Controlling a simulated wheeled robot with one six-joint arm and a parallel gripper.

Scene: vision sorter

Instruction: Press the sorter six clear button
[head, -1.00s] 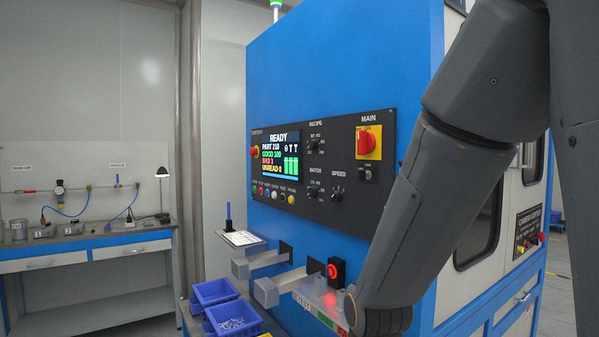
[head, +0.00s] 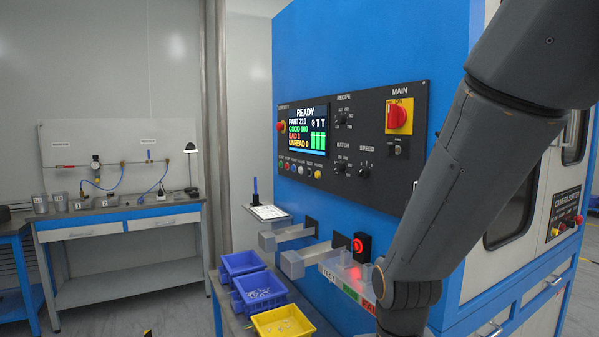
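The sorter's dark control panel (head: 372,165) is on the front of the tall blue cabinet (head: 370,50). Its lit screen (head: 308,133) reads READY, PART 210, GOOD 100, BAD 3, UNREAD 0. A row of small coloured buttons (head: 301,170) runs below the screen. Their labels are too small to read surely, so I cannot tell for certain which is the clear button. My arm crosses the right side of the picture, in front of the cabinet, and runs out at the bottom edge. My gripper is out of view.
A red emergency knob (head: 280,127) is left of the screen. A red main switch (head: 398,116) is on the panel's right. Below are two chutes, a red-lit unit (head: 361,247), blue bins (head: 241,264) and a yellow bin (head: 283,322). A workbench (head: 120,222) stands at left.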

